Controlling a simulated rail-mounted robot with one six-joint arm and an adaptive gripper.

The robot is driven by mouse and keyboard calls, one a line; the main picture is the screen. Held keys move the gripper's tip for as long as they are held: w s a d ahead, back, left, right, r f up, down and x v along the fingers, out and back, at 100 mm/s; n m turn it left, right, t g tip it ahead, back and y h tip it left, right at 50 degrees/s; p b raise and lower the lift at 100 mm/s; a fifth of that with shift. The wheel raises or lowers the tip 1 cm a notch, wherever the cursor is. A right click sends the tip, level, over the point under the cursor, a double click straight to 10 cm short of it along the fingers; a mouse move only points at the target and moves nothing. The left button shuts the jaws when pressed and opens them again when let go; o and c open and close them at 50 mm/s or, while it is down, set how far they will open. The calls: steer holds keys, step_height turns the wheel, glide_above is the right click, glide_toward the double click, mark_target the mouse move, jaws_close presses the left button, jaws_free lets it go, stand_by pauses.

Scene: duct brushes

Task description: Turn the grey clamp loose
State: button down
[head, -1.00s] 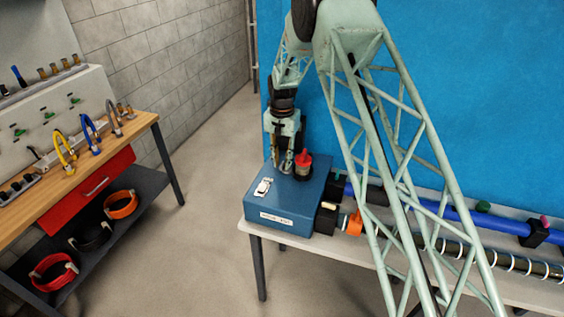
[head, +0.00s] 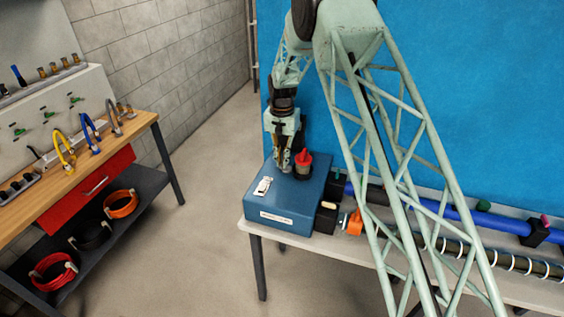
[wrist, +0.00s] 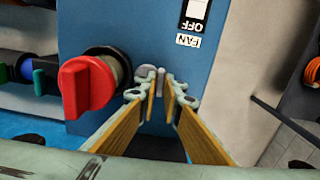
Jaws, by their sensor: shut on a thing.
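A small grey clamp (wrist: 149,73) shows on the face of the blue box, right at my fingertips in the wrist view. My gripper (wrist: 160,90) is shut on it, one yellow-padded finger to each side. The fingers hide much of the clamp. In the head view my gripper (head: 284,167) points down at the top of the blue box (head: 285,217), close to the left of a red knob. The clamp itself is too small to make out there.
The red knob (wrist: 87,87) stands up close beside the fingers; it also shows in the head view (head: 304,159). A white FAN switch (wrist: 196,12) reads OFF. An orange fitting (head: 354,222) and pipes lie right of the box. A workbench (head: 140,127) stands at left.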

steer(key=n+b, duration=0.2)
steer(key=n, duration=0.2)
steer(key=n+b, duration=0.2)
steer(key=n, duration=0.3)
steer(key=n+b, duration=0.1)
steer(key=n, duration=0.2)
steer(key=shift+n, duration=0.4)
steer(key=shift+n+b, duration=0.65)
steer(key=shift+n, duration=1.35)
steer(key=c, duration=2.8)
jaws_free()
steer(key=shift+r, duration=0.15)
